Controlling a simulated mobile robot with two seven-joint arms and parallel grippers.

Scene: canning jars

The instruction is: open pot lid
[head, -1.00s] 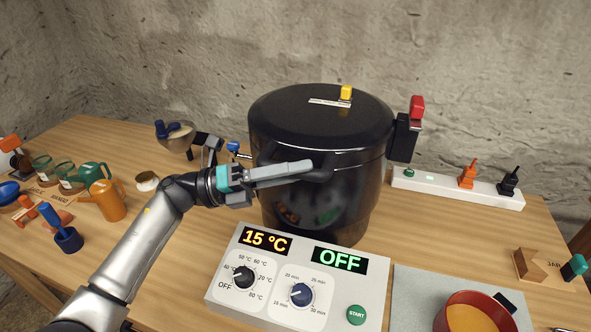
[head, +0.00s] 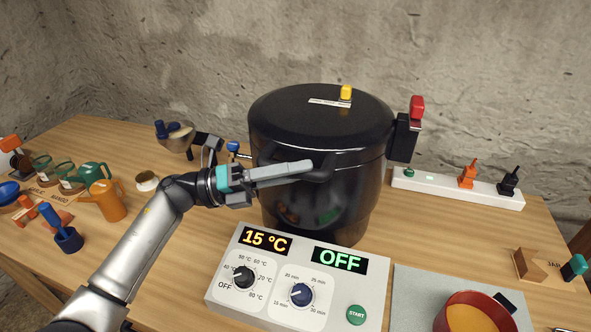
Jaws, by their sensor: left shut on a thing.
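The large black pot (head: 310,200) stands upright on the table in the middle of the head view. Its black lid (head: 320,115) sits on top, with a yellow knob (head: 346,92) on it. A black bracket with a red-topped part (head: 417,107) is at the pot's right side. My left gripper (head: 312,168) is at the front left of the pot, shut on the dark handle (head: 325,168) near the lid's rim. The fingers partly hide the handle. My right gripper is not in view.
A control panel (head: 270,310) reading 15 °C and OFF stands in front of the pot. A white power strip (head: 440,187) lies behind right.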

